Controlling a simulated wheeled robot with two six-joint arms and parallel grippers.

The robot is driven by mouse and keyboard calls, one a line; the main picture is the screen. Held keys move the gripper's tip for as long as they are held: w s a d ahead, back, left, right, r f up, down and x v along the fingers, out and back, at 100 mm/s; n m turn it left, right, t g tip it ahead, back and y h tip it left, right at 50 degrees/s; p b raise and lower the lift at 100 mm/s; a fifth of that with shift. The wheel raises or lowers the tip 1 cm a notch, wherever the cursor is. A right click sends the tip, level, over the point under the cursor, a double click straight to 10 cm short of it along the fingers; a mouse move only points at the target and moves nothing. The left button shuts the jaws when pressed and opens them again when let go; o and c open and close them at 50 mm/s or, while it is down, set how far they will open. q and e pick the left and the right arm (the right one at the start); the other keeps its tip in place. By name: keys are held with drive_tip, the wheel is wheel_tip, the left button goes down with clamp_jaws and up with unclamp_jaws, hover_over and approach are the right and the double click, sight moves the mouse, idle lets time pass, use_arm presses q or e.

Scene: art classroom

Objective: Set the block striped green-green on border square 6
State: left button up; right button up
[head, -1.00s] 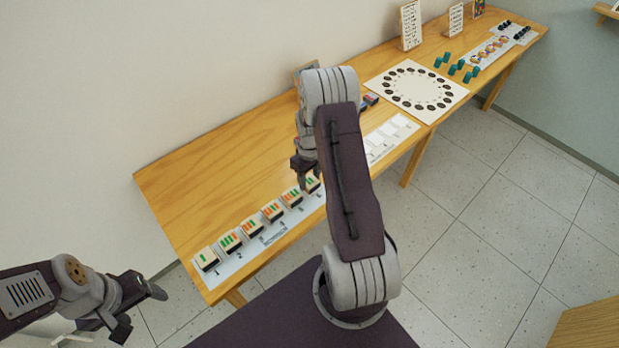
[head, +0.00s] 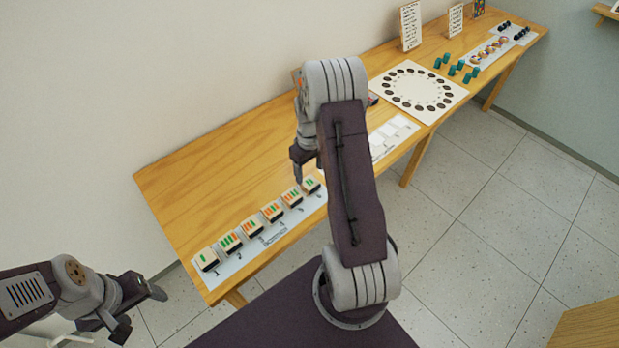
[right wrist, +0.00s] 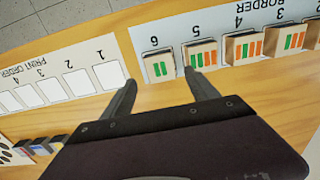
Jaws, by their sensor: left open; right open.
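The block striped green-green (right wrist: 161,66) rests on border square 6 of the white border strip (head: 240,262), at its right end in the head view (head: 311,184). The printed 6 (right wrist: 154,101) shows beside it. My right gripper (right wrist: 160,80) is open and empty; its fingertips lie to either side of the block's near side in the right wrist view. Whether they touch it I cannot tell. In the head view the right gripper (head: 302,168) is just behind the block. My left gripper (head: 140,308) is open and empty, off the table at lower left.
Several other striped blocks stand in a row on the border strip, the nearest (right wrist: 202,54) at square 5. A print order strip (right wrist: 70,85) with blank white squares lies beside it. A round-patterned board (head: 418,91) and teal blocks (head: 456,69) are further along the table.

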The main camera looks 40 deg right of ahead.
sight(309, 182)
wheel_tip(309, 182, up, 7)
drive_tip(key=s+a, duration=0.6)
drive_tip(key=a, duration=0.3)
drive_tip(key=s+a+r+m+t, duration=0.1)
drive_tip(key=s+a, duration=0.6)
drive_tip(key=a, duration=0.1)
drive_tip(key=shift+s+a+r, duration=0.2)
drive_tip(key=shift+a+r, duration=0.1)
drive_tip(key=shift+a, duration=0.05)
